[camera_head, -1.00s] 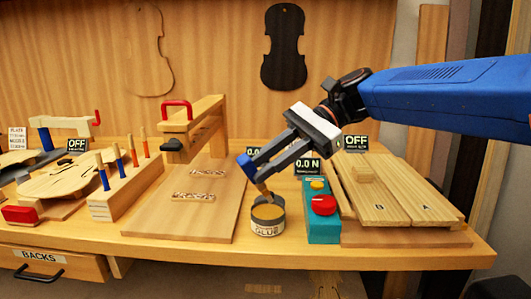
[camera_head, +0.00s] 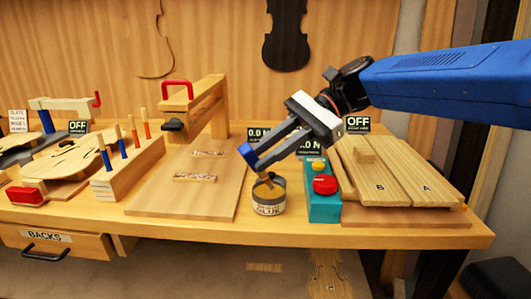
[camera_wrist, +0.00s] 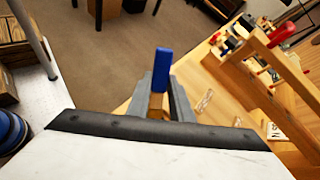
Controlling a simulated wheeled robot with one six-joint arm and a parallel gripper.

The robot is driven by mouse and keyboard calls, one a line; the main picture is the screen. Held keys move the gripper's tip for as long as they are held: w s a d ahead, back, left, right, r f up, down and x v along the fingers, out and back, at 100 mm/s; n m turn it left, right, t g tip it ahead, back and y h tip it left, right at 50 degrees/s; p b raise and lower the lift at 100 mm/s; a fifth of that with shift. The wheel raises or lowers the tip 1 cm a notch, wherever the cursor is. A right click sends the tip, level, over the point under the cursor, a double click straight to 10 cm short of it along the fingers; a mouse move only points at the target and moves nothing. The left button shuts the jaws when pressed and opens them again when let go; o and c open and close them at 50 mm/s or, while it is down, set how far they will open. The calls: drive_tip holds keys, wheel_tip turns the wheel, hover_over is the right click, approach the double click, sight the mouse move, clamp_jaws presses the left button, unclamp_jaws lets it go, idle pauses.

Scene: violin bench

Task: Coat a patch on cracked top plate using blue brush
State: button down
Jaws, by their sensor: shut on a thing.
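My gripper (camera_head: 256,157) is shut on the blue brush (camera_head: 246,152), which also shows in the wrist view (camera_wrist: 162,68). The brush is tilted, and its lower end reaches into the open mouth of the glue pot (camera_head: 269,207). How deep the tip sits in the glue is hidden. Two small pale patches, a far one (camera_head: 207,153) and a near one (camera_head: 195,177), lie on the flat wooden board (camera_head: 180,205) left of the pot. A violin-shaped top plate (camera_head: 70,161) lies at the left; its crack is too small to make out.
A teal box (camera_head: 322,206) with a red button stands just right of the pot. Boards A and B (camera_head: 385,182) lie farther right. A wooden press (camera_head: 205,100) stands behind the patches. A rack (camera_head: 125,172) with blue and orange sticks stands left of the board.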

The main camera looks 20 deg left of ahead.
drive_tip(key=shift+f, duration=0.6)
idle(1.6)
drive_tip(key=shift+r, duration=0.1)
drive_tip(key=shift+r, duration=3.5)
